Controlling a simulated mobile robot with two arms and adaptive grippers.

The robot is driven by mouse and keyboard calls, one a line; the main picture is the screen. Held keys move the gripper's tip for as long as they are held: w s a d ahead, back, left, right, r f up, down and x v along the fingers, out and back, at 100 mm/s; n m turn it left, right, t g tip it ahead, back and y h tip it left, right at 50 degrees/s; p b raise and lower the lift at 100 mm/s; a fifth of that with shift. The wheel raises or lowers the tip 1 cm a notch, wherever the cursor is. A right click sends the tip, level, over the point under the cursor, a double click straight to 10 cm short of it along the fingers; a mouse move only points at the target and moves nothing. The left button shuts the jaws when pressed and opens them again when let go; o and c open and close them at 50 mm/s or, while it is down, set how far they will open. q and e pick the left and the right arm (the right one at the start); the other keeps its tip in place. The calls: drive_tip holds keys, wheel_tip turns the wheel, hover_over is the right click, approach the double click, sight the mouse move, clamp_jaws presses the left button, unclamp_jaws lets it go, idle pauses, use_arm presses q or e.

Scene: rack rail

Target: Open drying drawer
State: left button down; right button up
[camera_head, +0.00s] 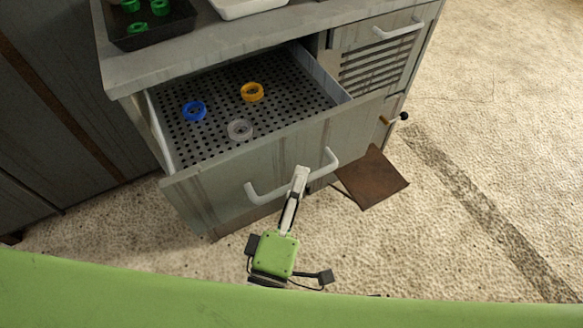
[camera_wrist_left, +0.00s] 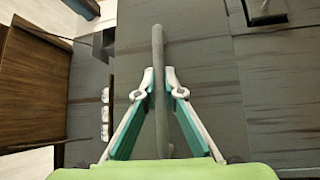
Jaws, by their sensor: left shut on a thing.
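The drying drawer (camera_head: 215,186) is pulled out of the grey cabinet, and its perforated floor (camera_head: 213,140) shows. A blue ring (camera_head: 194,110), an orange ring (camera_head: 252,92) and a clear ring (camera_head: 239,129) lie on that floor. My left gripper (camera_head: 300,176) is shut on the white drawer handle (camera_head: 262,196), right of its middle. In the left wrist view the handle (camera_wrist_left: 158,60) runs upright between the two fingertips (camera_wrist_left: 159,82). My right gripper is in neither view.
A black tray (camera_head: 150,35) with green rings and a white tray (camera_head: 240,8) stand on the cabinet top. A louvred drawer (camera_head: 380,55) is at the right. Below it, a brown flap (camera_head: 373,178) sticks out near a black-knobbed lever (camera_head: 404,116). The floor to the right is clear.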

use_arm(q)
drive_tip(key=shift+s+d+f, duration=0.1)
drive_tip(key=c, duration=2.1)
unclamp_jaws()
drive_tip(key=shift+c, duration=0.2)
drive_tip(key=shift+s, duration=0.1)
drive_tip(key=v, duration=1.1)
drive_tip(key=shift+s, duration=0.4)
